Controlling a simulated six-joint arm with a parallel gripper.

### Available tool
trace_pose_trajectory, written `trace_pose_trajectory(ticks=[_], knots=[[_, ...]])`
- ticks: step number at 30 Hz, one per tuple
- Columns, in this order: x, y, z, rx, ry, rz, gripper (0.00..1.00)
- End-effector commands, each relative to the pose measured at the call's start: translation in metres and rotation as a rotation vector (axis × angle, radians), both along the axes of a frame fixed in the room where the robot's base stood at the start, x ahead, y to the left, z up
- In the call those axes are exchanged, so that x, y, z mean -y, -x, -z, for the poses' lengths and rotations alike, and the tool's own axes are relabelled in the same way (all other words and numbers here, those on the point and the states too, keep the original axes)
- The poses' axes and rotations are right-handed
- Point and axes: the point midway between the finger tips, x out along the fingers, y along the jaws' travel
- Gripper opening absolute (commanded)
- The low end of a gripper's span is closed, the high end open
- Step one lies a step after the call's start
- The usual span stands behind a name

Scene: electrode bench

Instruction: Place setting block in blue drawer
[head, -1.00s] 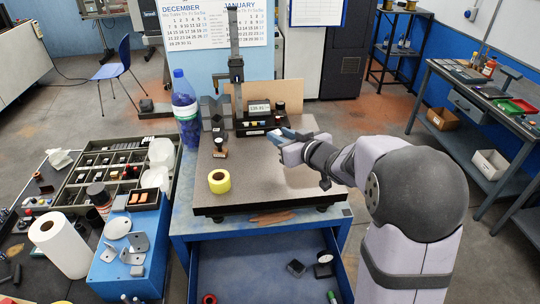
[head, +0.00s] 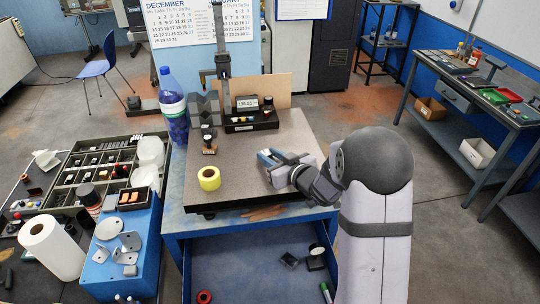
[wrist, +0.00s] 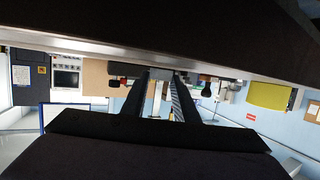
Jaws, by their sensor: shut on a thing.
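In the head view the block is mostly hidden by the jaws. The blue drawer (head: 225,270) is pulled open below the front of the bench, to the lower left of my gripper. It holds a small dark square piece (head: 289,261), a round dial gauge (head: 316,250) and a red ring (head: 204,296).
A yellow tape roll (head: 209,178), a small stamp-like piece (head: 209,146) and a height gauge with a digital readout (head: 250,117) stand on the plate. A blue bottle (head: 173,108) is at its left. The drawer's left and middle floor is mostly clear.

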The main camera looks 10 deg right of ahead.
Motion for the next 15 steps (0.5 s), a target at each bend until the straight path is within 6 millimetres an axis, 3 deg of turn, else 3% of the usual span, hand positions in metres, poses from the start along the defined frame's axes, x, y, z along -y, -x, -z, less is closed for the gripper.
trace_pose_trajectory(ticks=[13, 14, 15], knots=[[0.0000, -0.0003, 0.0051, 0.002, 0.000, 0.000, 0.02], [0.0001, -0.0001, 0.0055, 0.001, 0.001, 0.000, 0.29], [0.0001, -0.0001, 0.0045, 0.001, 0.001, 0.000, 0.39]])
